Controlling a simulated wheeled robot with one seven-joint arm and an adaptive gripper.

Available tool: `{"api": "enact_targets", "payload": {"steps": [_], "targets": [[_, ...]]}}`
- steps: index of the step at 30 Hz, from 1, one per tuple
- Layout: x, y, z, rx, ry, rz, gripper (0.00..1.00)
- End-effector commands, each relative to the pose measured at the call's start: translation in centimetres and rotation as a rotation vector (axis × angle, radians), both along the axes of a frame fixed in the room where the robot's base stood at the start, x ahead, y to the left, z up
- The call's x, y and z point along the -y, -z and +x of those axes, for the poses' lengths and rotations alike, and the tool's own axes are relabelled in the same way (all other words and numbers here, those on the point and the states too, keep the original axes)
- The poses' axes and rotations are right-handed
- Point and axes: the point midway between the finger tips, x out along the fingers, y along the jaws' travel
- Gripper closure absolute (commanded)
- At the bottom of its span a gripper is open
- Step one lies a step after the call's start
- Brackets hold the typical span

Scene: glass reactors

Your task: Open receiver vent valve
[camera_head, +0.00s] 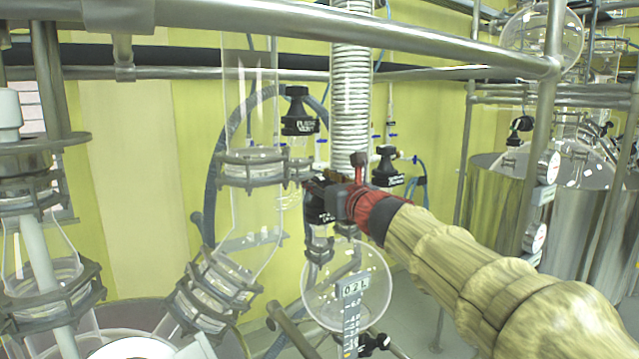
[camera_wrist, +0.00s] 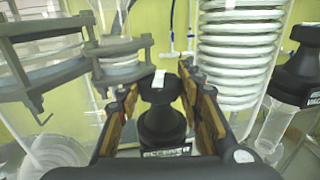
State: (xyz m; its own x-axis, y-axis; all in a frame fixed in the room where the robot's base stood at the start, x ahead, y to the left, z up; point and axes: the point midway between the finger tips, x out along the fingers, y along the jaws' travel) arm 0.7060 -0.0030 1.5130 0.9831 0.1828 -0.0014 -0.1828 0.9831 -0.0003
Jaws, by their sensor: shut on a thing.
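The receiver vent valve (camera_wrist: 160,125) is a black knob with a white mark on top and a partly readable label reading "RECEIVER". In the wrist view it stands upright between the two fingers of my gripper (camera_wrist: 160,92), which are shut on it, one finger on each side. In the head view my gripper (camera_head: 330,190) reaches in from the right at the end of my arm. There the valve (camera_head: 317,214) is mostly hidden behind the gripper. A round glass receiver (camera_head: 372,290) with a number label hangs just below.
Another black valve (camera_head: 387,166) stands close to the right of my gripper; it also shows in the wrist view (camera_wrist: 298,75). A further black valve (camera_head: 298,112) is above left. A coiled condenser (camera_head: 351,95), clamped glass pipe joints (camera_head: 252,169) and a steel rail (camera_head: 400,35) crowd the space.

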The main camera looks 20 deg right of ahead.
Motion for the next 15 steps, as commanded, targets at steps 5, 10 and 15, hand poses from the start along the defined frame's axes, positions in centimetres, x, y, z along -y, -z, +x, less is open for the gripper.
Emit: {"api": "enact_targets", "payload": {"steps": [5,10,15], "targets": [[-0.05,0.04,0.01,0.0,-0.001,0.0,0.79],[-0.05,0.05,0.01,-0.001,-0.002,0.0,0.86],[0.07,-0.18,0.12,-0.002,-0.043,-0.001,0.86]]}}
